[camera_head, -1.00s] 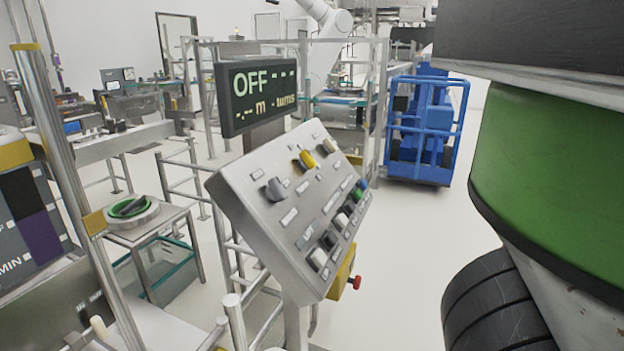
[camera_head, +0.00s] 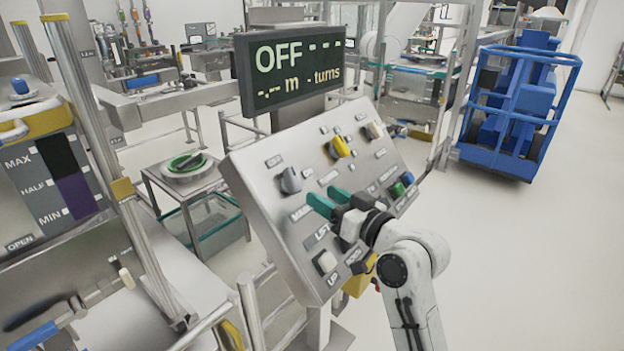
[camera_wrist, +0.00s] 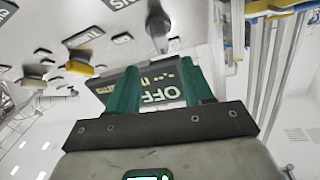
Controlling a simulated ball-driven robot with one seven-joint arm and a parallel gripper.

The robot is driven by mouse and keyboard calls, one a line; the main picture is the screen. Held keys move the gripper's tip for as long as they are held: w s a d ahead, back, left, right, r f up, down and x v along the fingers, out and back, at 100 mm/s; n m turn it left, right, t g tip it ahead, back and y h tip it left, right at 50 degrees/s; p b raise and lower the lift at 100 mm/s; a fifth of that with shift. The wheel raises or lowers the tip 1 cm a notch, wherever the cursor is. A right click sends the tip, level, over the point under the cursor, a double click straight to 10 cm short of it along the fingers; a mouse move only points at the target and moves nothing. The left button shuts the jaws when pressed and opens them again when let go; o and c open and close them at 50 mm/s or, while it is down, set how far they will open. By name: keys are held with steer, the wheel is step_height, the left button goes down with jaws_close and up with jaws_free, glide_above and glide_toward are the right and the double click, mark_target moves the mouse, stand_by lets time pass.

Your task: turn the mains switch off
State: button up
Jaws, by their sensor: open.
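The control panel (camera_head: 262,215) is a tilted grey box with several knobs and buttons. A grey knob (camera_head: 290,181) sits at its left, above a label that seems to read MAINS; a grey knob (camera_wrist: 157,25) also shows at the top of the wrist view. The display (camera_head: 292,66) above the panel reads OFF, with dashes below. My gripper (camera_head: 325,198) has green fingers, apart and empty, in front of the panel, to the right of and below the grey knob. In the wrist view my gripper (camera_wrist: 158,68) shows nothing between its fingers but background and display.
A yellow knob (camera_head: 339,147) and a pale knob (camera_head: 374,130) are higher on the panel; a white button (camera_head: 326,262) is low. My arm covers some lower-right controls. A metal post (camera_head: 112,140) stands left. Open floor lies right, before a blue caged cart (camera_head: 515,110).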

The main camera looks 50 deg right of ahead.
mark_target(298, 181)
steer(key=w, duration=0.2)
steer(key=w+p, duration=0.1)
steer(key=w, duration=0.5)
steer(key=shift+d, duration=0.35)
steer(key=shift+c, duration=0.5)
jaws_close()
steer(key=shift+f, duration=0.15)
